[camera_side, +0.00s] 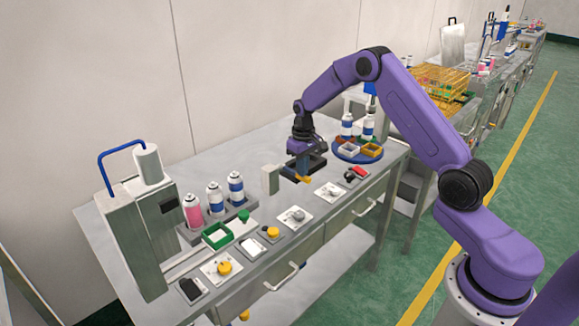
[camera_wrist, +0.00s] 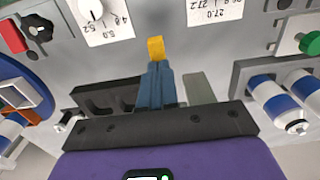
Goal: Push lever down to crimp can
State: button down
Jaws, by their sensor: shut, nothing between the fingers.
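My gripper (camera_side: 303,179) hangs over the middle of the bench, fingers pointing down. In the wrist view its blue fingers with a yellow tip (camera_wrist: 155,48) are together, with nothing held. A curved blue handle (camera_side: 118,155) stands raised on the grey metal machine at the bench's left end, well apart from my gripper. I cannot tell for sure that it is the crimping lever. A pink can (camera_side: 193,211) and two white-and-blue cans (camera_side: 236,188) stand upright in a grey rack. Two more cans (camera_side: 347,126) stand on a round blue tray (camera_side: 345,157) at the right.
A black slotted block (camera_wrist: 95,98) and a grey upright block (camera_side: 270,179) are close to my gripper. A green bin (camera_side: 217,236) sits before the rack. Knobs and switches (camera_side: 295,216) line the bench's front edge. Air above the bench toward the left machine looks clear.

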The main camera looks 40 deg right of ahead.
jog(key=shift+f, duration=0.95)
jog(key=shift+r, duration=0.1)
dwell(0.5)
notch_tip(320, 180, up, 15)
dwell(1.8)
jog(key=s+a+r+n, duration=0.2)
jog(key=s+a+n, duration=0.1)
jog(key=s+a, duration=0.55)
jog(key=s+a+r+n, duration=0.2)
jog(key=s+a+n, duration=0.1)
jog(key=s+a, duration=0.55)
jog(key=s+f+n, duration=0.2)
jog(key=s+n, duration=0.4)
jog(key=s, duration=1.8)
jog(key=shift+n, duration=0.3)
